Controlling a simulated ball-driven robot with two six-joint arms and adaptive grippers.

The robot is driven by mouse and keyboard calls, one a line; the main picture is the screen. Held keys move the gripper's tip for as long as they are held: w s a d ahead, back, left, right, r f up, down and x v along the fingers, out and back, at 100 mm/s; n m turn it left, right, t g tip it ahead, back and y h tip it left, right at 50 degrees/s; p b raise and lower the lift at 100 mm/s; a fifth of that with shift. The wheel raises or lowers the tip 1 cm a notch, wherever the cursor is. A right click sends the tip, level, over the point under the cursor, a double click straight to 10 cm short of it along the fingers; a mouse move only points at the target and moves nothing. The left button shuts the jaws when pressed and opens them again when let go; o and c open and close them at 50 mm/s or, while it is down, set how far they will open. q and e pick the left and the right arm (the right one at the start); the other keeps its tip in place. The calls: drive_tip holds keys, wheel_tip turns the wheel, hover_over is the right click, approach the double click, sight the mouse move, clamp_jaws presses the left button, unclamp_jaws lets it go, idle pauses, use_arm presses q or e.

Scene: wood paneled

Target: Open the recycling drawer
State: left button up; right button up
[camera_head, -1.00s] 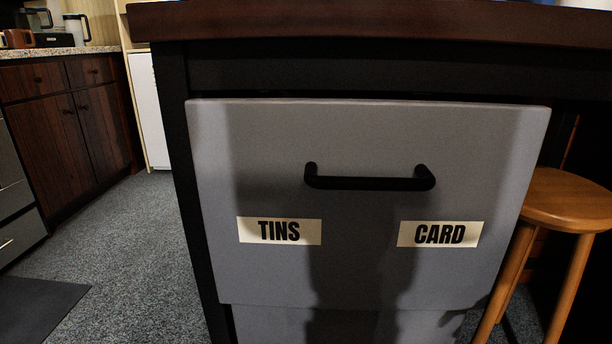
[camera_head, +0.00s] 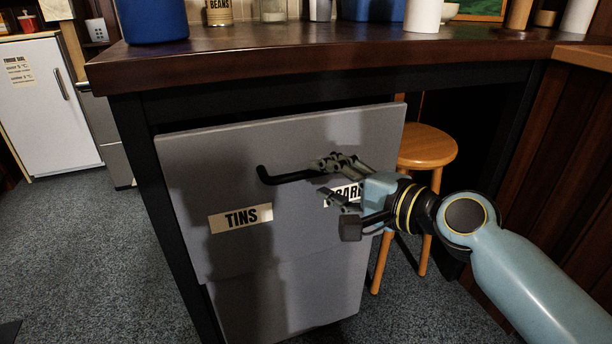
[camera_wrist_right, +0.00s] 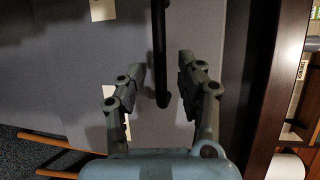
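The grey recycling drawer (camera_head: 215,165) is in the dark-framed unit under the wooden counter, and its front appears shut. It bears a TINS label (camera_head: 240,218) and a CARD label, partly hidden by my right gripper. A black bar handle (camera_head: 285,177) runs across the front, its right end behind the gripper. My right gripper (camera_head: 328,181) is open at that right part of the handle. In the right wrist view the handle (camera_wrist_right: 160,50) lies between the two spread fingers (camera_wrist_right: 162,70), with a gap on each side. My left gripper is not in view.
A wooden stool (camera_head: 427,147) stands right of the drawer, close to my right arm. On the counter (camera_head: 300,62) are a blue container (camera_head: 152,20), a beans tin (camera_head: 219,12) and other items. A white fridge (camera_head: 48,105) is at far left. Carpet before the drawer is clear.

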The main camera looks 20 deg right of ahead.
sight(314, 175)
drive_tip(key=x, duration=0.4)
drive_tip(key=shift+w+a+f+b, duration=0.1)
drive_tip(key=shift+w+a+b, duration=0.05)
drive_tip(key=shift+w+b, duration=0.2)
drive_tip(key=shift+c, duration=0.5)
clamp_jaws()
